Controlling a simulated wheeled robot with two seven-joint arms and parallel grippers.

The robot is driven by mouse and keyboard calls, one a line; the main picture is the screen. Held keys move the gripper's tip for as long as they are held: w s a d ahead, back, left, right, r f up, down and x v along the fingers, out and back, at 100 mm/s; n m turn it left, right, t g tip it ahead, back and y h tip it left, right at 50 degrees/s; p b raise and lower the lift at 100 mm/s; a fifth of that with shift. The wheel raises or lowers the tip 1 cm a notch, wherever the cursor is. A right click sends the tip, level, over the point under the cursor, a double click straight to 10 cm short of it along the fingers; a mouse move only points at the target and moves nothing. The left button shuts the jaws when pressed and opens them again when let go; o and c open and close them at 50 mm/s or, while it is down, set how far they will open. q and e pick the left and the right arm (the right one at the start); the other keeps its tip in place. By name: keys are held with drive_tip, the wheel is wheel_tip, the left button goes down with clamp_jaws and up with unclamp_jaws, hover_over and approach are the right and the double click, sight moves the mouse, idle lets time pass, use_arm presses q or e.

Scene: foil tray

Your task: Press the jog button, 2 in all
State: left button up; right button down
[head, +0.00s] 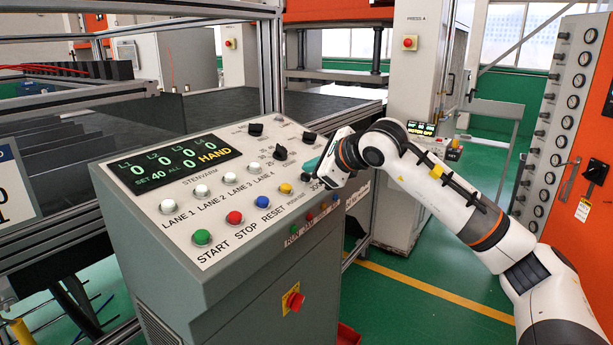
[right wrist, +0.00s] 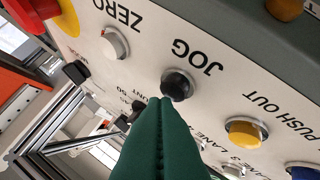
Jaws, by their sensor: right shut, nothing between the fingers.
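The jog button (right wrist: 177,84) is a black round button in a light metal collar on the sloping panel, with the word JOG beside it in the right wrist view. My right gripper (right wrist: 160,100) is shut and empty, its green fingers pointing at the panel with the tips right at the edge of the jog button. I cannot tell whether they touch it. My left gripper is not in view.
The panel display (head: 175,162) reads zeros, SET 40 and HAND. The yellow push out button (right wrist: 246,131) and white zero button (right wrist: 114,43) flank the jog button. A red emergency stop (right wrist: 68,15) is at the wrist view's upper left. Black selector knobs (head: 281,153) stand near my gripper.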

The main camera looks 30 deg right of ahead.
drive_tip(key=shift+w+a+f+b, duration=0.1)
drive_tip(key=shift+f+b, duration=0.35)
drive_tip(key=shift+f, duration=0.05)
idle(0.7)
drive_tip(key=shift+r, duration=0.1)
drive_tip(key=shift+s+r+p, duration=0.2)
drive_tip(key=shift+r+p, duration=0.25)
drive_tip(key=shift+r, duration=0.3)
drive_tip(key=r+p, duration=0.1)
drive_tip(key=s+r+p, duration=0.1)
drive_tip(key=r, duration=0.3)
drive_tip(key=shift+s+d+p, duration=0.2)
drive_tip(key=shift+d+p, duration=0.2)
drive_tip(key=shift+f, duration=0.15)
idle(0.4)
